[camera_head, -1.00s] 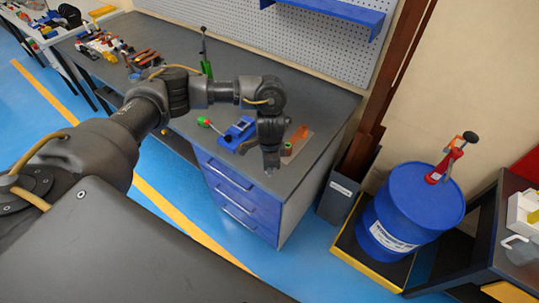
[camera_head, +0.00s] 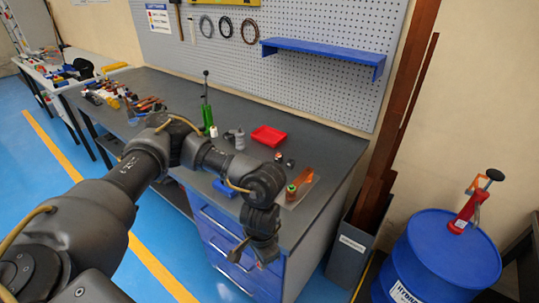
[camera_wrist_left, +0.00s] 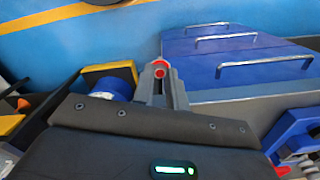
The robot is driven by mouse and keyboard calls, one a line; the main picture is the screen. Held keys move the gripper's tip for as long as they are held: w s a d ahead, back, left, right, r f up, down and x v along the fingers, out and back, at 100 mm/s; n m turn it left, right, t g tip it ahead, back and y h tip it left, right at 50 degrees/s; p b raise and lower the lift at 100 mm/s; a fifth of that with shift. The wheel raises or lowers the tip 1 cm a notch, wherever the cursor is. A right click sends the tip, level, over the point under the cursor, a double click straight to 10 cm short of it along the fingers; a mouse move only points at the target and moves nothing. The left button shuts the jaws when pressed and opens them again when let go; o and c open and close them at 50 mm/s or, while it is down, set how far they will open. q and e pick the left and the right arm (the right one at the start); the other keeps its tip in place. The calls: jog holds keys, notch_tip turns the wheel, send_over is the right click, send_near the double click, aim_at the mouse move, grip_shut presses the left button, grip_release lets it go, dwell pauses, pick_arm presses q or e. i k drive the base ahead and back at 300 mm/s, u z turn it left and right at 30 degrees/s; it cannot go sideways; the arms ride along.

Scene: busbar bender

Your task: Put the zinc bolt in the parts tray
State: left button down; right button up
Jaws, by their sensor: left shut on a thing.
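A red tray (camera_head: 269,136), which looks like the parts tray, lies on the workbench (camera_head: 330,150) towards the back. My left gripper (camera_head: 258,262) hangs in front of the bench's front edge, before the blue drawers, lower than the bench top. In the left wrist view, the gripper's grey fingers (camera_wrist_left: 160,88) are closed together. A small round end with a red rim (camera_wrist_left: 160,70) shows at their tips. This fits the zinc bolt, mostly hidden by the fingers. My right gripper is in neither view.
My left arm partly hides a blue tool. Mixed tools (camera_head: 120,97) lie at the left. A blue shelf (camera_head: 322,51) juts from the pegboard. A blue drum (camera_head: 445,255) stands right.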

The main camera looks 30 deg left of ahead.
aim_at(261, 139)
jog(key=z, duration=3.05)
jog(key=k, duration=2.8)
jog(key=u, duration=1.55)
